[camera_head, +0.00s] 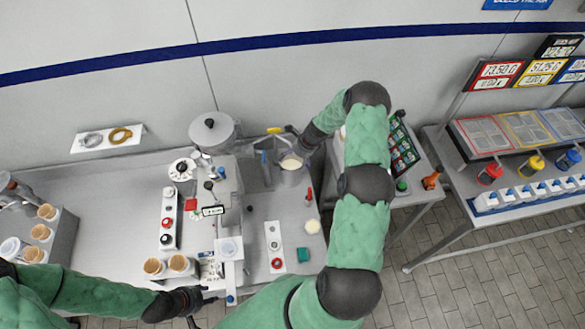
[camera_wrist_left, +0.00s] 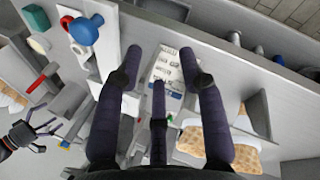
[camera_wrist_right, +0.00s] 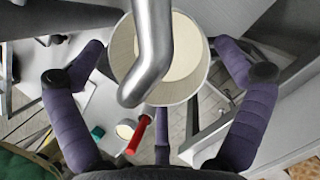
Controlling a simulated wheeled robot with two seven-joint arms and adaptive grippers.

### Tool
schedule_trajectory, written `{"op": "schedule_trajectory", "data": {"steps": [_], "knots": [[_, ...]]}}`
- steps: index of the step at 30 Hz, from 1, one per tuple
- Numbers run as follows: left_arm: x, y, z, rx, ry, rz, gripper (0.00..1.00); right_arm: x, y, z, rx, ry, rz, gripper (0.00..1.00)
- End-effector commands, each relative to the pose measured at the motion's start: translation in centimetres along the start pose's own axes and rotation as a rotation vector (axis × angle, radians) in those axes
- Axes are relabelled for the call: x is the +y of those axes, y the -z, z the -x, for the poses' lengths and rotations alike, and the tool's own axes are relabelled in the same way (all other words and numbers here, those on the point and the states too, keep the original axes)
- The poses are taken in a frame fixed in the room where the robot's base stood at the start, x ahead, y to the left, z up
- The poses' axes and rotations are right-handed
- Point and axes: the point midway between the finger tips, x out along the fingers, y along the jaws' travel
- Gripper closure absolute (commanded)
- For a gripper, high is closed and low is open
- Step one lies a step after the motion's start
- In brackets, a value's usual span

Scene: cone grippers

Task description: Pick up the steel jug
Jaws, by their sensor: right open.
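The steel jug (camera_head: 293,178) stands on the counter to the right of the machine in the head view, with pale cream contents at its mouth. My right gripper (camera_head: 299,139) is at the jug's back right. Its purple fingers are spread open on both sides of the jug; I cannot tell whether they touch it. My left gripper (camera_head: 192,301) is at the counter's front edge, its fingers (camera_wrist_left: 160,62) apart and empty.
The dispensing machine (camera_head: 225,185) stands left of the jug. A red-handled tool (camera_head: 309,196) and a round cream-coloured piece (camera_head: 312,226) lie in front of it. A side table with cards (camera_head: 402,150) is to the right, under my right arm.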

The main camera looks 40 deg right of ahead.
Motion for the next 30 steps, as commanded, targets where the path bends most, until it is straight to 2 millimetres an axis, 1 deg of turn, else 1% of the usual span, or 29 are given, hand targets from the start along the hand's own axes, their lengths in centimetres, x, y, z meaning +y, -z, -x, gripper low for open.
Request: {"op": "schedule_trajectory", "data": {"steps": [1,5,13,14,15,17,18,20,21,30], "knots": [[0.05,0.00,0.14,0.000,0.000,0.000,0.60,0.04,0.00,-0.56,0.000,-0.001,0.000,0.00],[0.08,0.00,0.23,0.000,0.000,0.000,0.60,0.00,0.02,-1.35,0.000,0.001,0.000,0.00],[0.08,0.00,0.21,0.000,0.000,0.000,0.60,0.00,0.03,-1.52,0.000,0.001,0.000,0.00],[0.08,0.00,0.21,0.000,0.000,0.000,0.60,0.00,0.03,-1.52,0.000,0.001,0.000,0.08],[0.08,0.00,0.21,0.000,0.000,0.000,0.60,0.00,0.03,-1.51,0.000,0.001,0.000,0.20],[0.08,0.00,0.21,0.000,0.000,0.000,0.60,0.00,0.03,-1.51,0.000,0.001,0.001,0.37],[0.08,0.00,0.21,0.000,0.000,0.000,0.60,0.00,0.03,-1.51,0.000,0.001,0.001,0.48],[0.08,0.00,0.21,0.000,0.000,0.000,0.60,0.01,0.03,-1.51,0.000,0.001,0.001,0.65],[0.08,-0.01,0.21,0.000,0.000,0.000,0.60,0.02,0.03,-1.51,0.000,0.001,0.001,0.69],[0.07,0.00,0.20,0.000,0.000,0.000,0.60,-0.14,-0.07,-1.37,-0.001,0.004,0.001,0.70]]}}
